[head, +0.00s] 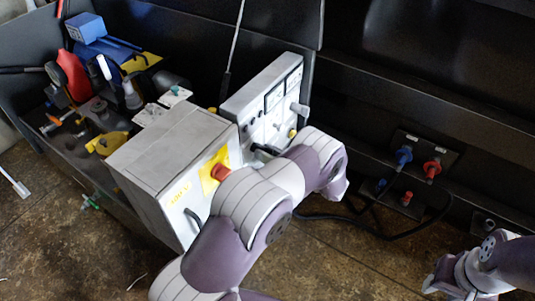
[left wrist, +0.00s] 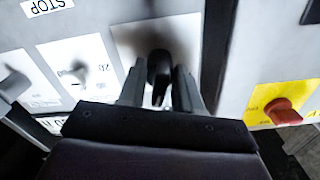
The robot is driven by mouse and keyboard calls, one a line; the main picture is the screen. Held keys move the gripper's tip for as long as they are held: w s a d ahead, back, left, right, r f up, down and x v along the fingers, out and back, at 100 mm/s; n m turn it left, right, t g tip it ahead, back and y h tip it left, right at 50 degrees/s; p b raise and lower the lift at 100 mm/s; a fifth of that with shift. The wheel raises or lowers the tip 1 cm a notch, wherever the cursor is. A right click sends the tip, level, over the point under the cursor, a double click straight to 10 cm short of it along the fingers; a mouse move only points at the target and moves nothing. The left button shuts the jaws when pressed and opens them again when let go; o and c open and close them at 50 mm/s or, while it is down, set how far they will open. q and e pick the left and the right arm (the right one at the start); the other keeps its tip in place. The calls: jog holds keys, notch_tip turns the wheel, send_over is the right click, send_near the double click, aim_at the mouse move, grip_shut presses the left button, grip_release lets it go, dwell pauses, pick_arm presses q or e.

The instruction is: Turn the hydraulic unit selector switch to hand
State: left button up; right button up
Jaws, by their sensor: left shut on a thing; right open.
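In the left wrist view the black selector switch (left wrist: 158,66) sits on a pale plate on the grey control panel. The fingers of my left gripper (left wrist: 159,92) are on either side of its knob and shut on it. In the head view my left gripper (head: 266,150) is at the front of the control panel (head: 262,97), and my arm partly hides the switch area. The hand and auto marks cannot be read. My right gripper (head: 433,286) is at the lower right, open, away from the panel.
In the left wrist view another small switch (left wrist: 76,72) is left of the gripped one. Blue and red plugs (head: 432,169) are at the right. Clutter fills the tray behind.

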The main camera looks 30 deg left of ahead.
pick_arm(q)
jog(key=n+b, duration=0.1)
jog(key=n, duration=0.5)
jog(key=shift+f+n, duration=0.1)
jog(key=shift+n, duration=0.2)
jog(key=n+b, duration=0.2)
jog(key=n, duration=0.4)
dwell(0.4)
jog(key=o, duration=0.7)
jog(key=d, duration=0.8)
jog(key=s+d, duration=0.1)
jog(key=d, duration=0.3)
jog(key=shift+d+p, duration=0.4)
